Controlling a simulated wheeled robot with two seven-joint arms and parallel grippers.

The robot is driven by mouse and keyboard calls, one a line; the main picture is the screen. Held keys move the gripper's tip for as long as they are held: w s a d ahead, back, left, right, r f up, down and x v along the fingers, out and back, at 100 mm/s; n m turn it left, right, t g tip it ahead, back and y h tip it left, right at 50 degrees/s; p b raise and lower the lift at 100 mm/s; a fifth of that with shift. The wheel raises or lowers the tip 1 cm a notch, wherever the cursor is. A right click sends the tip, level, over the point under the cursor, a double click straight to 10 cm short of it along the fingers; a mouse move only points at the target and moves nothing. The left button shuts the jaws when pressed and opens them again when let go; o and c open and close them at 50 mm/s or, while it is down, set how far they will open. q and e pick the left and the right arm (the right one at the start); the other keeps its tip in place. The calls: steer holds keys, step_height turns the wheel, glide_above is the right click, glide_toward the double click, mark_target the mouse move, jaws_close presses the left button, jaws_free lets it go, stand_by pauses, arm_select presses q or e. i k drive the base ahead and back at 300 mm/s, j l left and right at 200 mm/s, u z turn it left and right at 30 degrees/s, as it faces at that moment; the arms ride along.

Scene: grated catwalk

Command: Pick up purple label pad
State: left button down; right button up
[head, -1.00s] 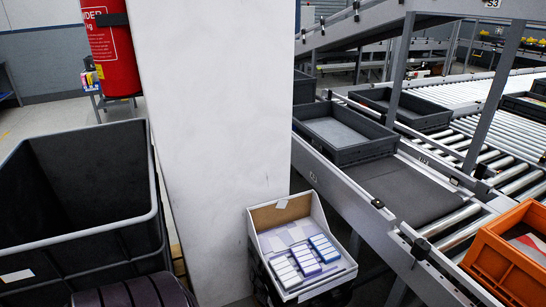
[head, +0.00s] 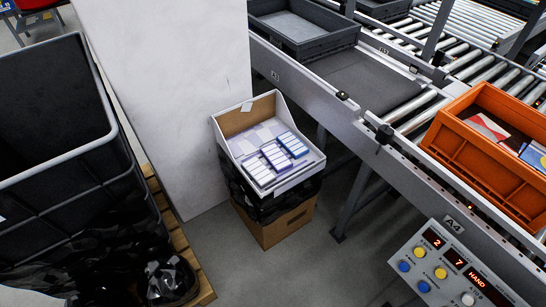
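Inside lie a few small pads with white tops in a slanting row. The purple label pad (head: 275,157) appears to be the middle one. A blue-edged pad (head: 293,144) lies to its right, and a paler lilac-white pad (head: 258,171) lies to its left. The pads are small in view, so their exact colours are hard to tell. Neither of my grippers shows in the head view.
A white pillar (head: 165,90) stands left of the bin, with a large dark tub (head: 60,170) on a wooden pallet (head: 165,205) beyond it. A conveyor with an orange crate (head: 470,150) and a control panel (head: 450,270) runs along the right. Bare floor (head: 290,275) lies in front.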

mark_target(279, 162)
steer(key=i+l+u, duration=0.15)
steer(key=u, duration=0.2)
steer(key=i+l+u, duration=0.2)
steer(key=u, duration=0.15)
